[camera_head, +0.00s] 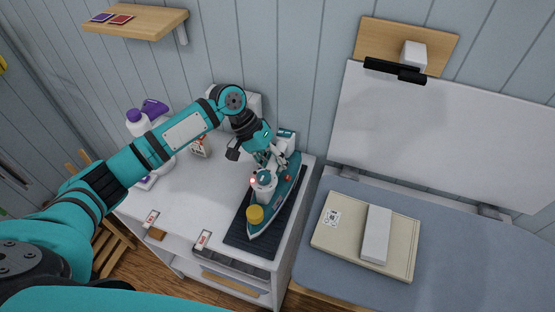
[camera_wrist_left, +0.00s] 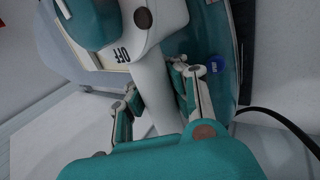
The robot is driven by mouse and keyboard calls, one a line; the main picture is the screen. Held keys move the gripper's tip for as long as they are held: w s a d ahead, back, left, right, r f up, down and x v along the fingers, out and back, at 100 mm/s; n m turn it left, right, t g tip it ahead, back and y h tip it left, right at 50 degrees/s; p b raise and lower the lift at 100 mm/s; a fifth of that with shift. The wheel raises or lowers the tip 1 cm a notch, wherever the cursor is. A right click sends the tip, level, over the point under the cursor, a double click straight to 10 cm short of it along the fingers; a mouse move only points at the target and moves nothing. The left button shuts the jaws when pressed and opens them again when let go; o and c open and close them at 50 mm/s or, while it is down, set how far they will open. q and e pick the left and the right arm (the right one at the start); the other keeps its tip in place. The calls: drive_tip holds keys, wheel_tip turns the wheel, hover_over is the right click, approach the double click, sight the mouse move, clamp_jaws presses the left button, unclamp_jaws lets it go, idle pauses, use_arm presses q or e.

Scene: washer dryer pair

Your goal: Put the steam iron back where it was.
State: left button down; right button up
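The word OFF shows beside the handle. My right gripper is not in view.
A purple-capped white bottle (camera_head: 137,122) and a small labelled box (camera_head: 200,147) stand at the cabinet's left and back. A wooden shelf (camera_head: 150,25) hangs above.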

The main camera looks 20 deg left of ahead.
use_arm(q)
drive_tip(key=shift+r, duration=0.1)
drive_tip(key=c, duration=2)
unclamp_jaws()
drive_tip(key=shift+f, duration=0.2)
drive_tip(key=o, duration=0.6)
drive_tip(key=shift+s, duration=0.1)
drive_tip(key=b+v, duration=0.2)
drive_tip(key=v, duration=1)
drive_tip(key=shift+r, duration=0.2)
